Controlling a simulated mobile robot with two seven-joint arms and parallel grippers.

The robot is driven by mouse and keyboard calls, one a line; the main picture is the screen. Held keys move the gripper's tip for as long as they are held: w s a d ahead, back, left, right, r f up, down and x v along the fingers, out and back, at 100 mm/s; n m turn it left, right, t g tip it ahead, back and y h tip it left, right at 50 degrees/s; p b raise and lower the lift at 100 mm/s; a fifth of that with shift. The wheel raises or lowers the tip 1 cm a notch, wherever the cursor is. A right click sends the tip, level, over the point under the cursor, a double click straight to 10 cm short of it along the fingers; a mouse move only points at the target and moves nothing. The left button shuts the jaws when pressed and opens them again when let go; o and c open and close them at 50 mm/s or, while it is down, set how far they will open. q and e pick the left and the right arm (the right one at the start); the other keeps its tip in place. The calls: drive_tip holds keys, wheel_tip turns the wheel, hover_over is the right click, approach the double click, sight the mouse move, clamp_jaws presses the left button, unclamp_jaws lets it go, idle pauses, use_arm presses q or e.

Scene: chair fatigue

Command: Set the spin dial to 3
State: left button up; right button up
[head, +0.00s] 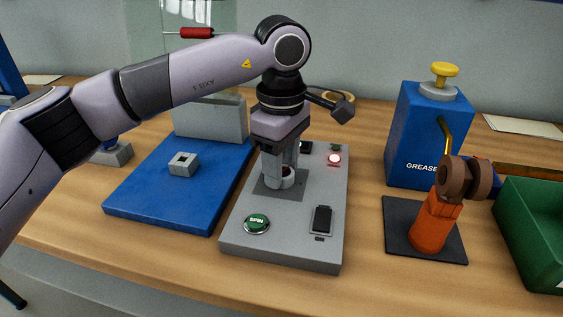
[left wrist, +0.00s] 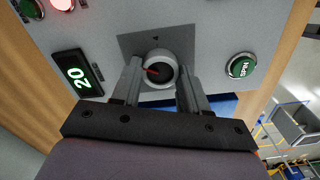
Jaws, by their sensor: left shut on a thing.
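The grey control panel (head: 280,238) lies on the table in front of me. The spin dial (head: 287,181) is a round knob on a dark square plate. In the left wrist view the dial (left wrist: 158,68) has a light rim and a red pointer, with a small mark on the plate beyond it. My left gripper (head: 283,178) comes down from above with its fingers on either side of the dial, shut on it. The fingers hide part of the dial in the head view. My right gripper is in neither view.
The panel has a green SPIN button (head: 257,223), a dark display (head: 321,220) reading 20 in the wrist view (left wrist: 78,74), and a lit red lamp (head: 334,159). A blue board (head: 150,200) lies left. A blue grease box (head: 415,140), orange tool (head: 434,222) and green bin (head: 530,235) stand right.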

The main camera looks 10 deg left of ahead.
use_arm(q)
drive_tip(key=shift+r, duration=0.1)
drive_tip(key=o, duration=1.1)
drive_tip(key=shift+c, duration=0.2)
drive_tip(key=shift+r, duration=3.55)
